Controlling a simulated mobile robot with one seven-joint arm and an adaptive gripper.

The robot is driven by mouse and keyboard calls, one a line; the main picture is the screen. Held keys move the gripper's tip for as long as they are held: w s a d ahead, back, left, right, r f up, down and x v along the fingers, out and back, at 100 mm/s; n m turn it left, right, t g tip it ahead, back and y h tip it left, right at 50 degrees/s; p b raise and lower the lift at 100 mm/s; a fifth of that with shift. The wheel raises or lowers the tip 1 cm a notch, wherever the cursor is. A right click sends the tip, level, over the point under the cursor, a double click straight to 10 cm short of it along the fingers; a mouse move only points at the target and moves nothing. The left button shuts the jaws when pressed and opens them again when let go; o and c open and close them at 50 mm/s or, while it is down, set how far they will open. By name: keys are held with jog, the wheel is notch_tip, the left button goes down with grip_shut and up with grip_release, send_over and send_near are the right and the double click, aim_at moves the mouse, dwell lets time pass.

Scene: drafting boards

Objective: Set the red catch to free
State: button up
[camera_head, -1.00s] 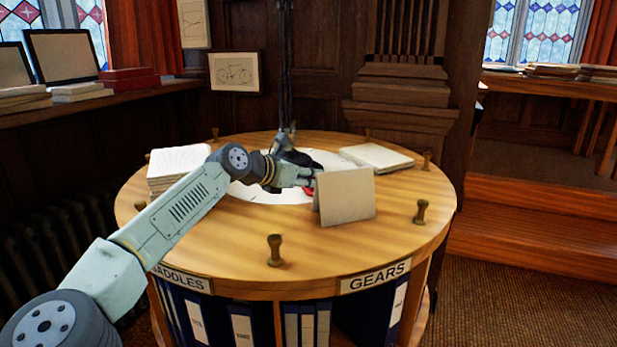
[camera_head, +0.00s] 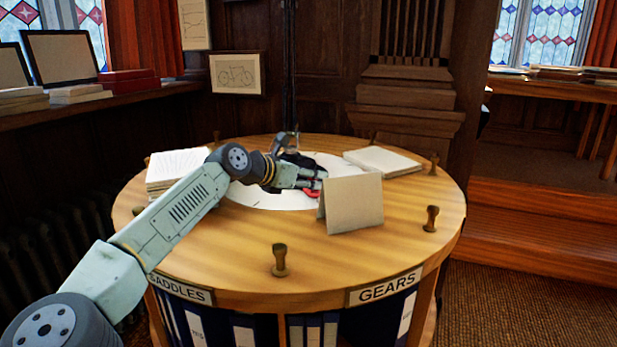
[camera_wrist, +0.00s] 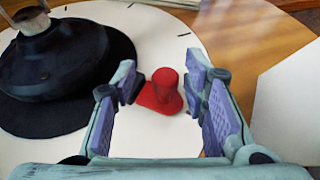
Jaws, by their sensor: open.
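The red catch (camera_wrist: 164,92) is a flat tab with an upright round knob, on the white disc (camera_wrist: 75,140) in the middle of the round table. My gripper (camera_wrist: 162,78) is open, one finger on each side of the catch, with gaps showing; whether a finger touches it I cannot tell. In the head view a bit of the red catch (camera_head: 312,193) shows just below my gripper (camera_head: 312,178), partly hidden by it and the folded card. The disc has short black marks near its rim.
A black round base (camera_wrist: 60,60) stands left of the catch. A folded blank card (camera_head: 353,206) stands close to the right of my gripper. Papers (camera_head: 175,165) and an open book (camera_head: 383,160) lie on the wooden top, with several brown pegs (camera_head: 279,260) around its edge.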

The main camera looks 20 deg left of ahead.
jog(key=v, duration=1.2)
dwell(0.3)
